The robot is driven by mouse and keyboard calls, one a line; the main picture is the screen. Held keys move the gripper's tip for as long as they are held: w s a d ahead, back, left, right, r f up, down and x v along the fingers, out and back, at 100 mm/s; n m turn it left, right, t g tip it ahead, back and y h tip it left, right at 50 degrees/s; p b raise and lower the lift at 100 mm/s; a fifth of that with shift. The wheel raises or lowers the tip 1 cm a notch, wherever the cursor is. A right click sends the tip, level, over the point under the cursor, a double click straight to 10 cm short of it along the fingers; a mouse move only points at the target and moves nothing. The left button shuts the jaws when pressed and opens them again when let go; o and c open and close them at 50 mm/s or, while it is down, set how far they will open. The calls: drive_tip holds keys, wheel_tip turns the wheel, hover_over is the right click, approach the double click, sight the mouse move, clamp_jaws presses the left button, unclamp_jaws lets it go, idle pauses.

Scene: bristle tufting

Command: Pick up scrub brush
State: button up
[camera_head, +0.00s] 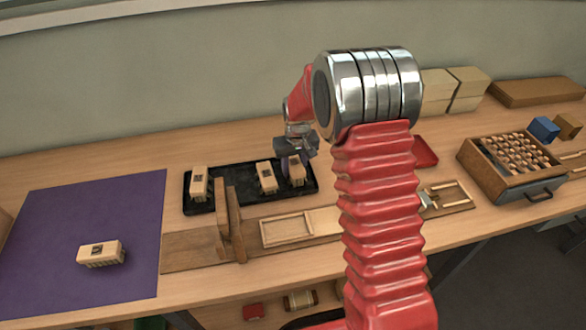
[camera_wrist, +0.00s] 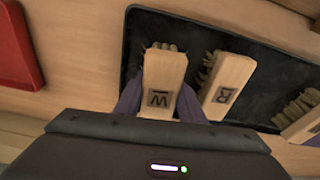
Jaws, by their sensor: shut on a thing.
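A scrub brush marked W (camera_wrist: 165,75) has a pale wooden back and bristles along its side. It is at the right end of the black tray (camera_head: 225,205), where it also shows in the head view (camera_head: 296,170). My gripper (camera_head: 292,160) is down at this brush, with purple fingers on either side of it (camera_wrist: 158,104), shut on it. I cannot tell whether the brush is clear of the tray. A second brush marked R (camera_wrist: 228,85) lies close beside it, and a third brush (camera_head: 199,183) is at the tray's left end. Another brush (camera_head: 100,256) lies on the purple mat (camera_head: 60,215).
A wooden upright (camera_head: 230,225) stands in front of the tray. A red tray (camera_wrist: 15,45) is near the gripper. A wooden box of pegs (camera_head: 515,190) stands at right, with blue (camera_head: 543,128) and brown blocks behind. Most of the purple mat is free.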

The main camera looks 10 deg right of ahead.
sight(294, 161)
drive_tip(key=shift+r, duration=0.1)
wheel_tip(294, 161, up, 10)
drive_tip(key=shift+f, duration=0.1)
idle(0.5)
idle(0.4)
drive_tip(key=o, duration=0.5)
drive_tip(key=c, duration=0.3)
drive_tip(key=shift+m, duration=0.5)
drive_tip(key=shift+s+a+f, duration=0.1)
drive_tip(key=shift+s+f, duration=0.1)
drive_tip(key=shift+s, duration=1.6)
drive_tip(key=shift+s+a+f, duration=0.1)
drive_tip(key=shift+s+f, duration=0.1)
drive_tip(key=shift+s, duration=1.55)
